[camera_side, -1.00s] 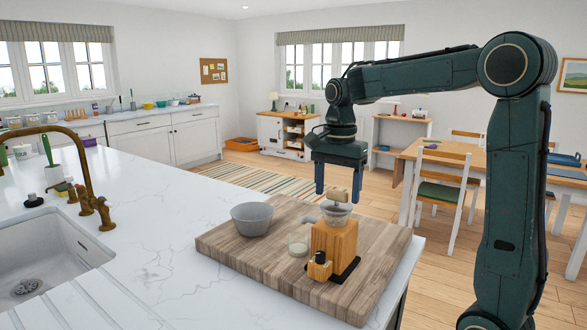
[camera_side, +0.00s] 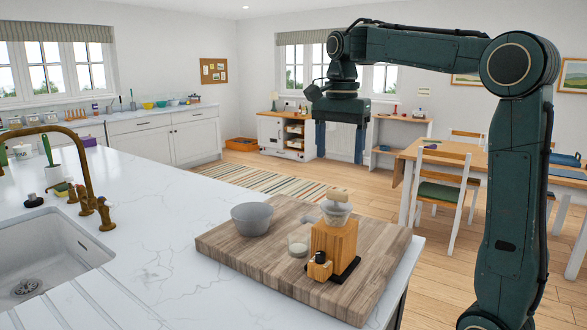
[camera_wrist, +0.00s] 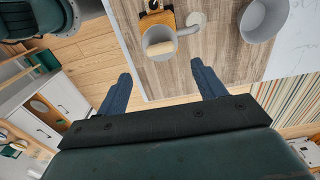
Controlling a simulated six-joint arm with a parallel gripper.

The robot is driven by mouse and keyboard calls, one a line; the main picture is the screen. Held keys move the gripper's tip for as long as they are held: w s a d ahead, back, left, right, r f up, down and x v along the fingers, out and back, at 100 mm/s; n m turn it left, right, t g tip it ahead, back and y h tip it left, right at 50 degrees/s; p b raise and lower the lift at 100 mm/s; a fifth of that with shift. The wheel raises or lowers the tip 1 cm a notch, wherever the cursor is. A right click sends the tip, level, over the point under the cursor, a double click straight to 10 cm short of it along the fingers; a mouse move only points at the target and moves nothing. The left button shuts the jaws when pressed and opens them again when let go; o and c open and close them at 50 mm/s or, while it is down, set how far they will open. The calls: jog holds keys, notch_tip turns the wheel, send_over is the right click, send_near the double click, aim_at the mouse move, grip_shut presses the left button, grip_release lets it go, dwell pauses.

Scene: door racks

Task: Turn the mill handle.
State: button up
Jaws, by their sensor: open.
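In the wrist view the mill (camera_wrist: 153,20) is at the top, with the grip (camera_wrist: 161,49) over the hopper's bowl. My gripper (camera_side: 339,152) is open and empty, fingers pointing down, above the mill and apart from it. In the wrist view the two blue fingers of my gripper (camera_wrist: 158,84) are spread wide, with the grip lying beyond them.
A grey bowl (camera_side: 252,219) and a small glass (camera_side: 298,243) stand on the board beside the mill. The sink (camera_side: 48,255) and brass tap (camera_side: 85,180) are at the left. The marble counter between is mostly clear.

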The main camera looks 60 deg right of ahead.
notch_tip(320, 180, up, 5)
send_over(337, 191)
dwell(0.4)
jog(key=shift+n, duration=0.3)
jog(key=n, duration=3.5)
jog(key=shift+f, duration=0.2)
jog(key=shift+f, duration=6.75)
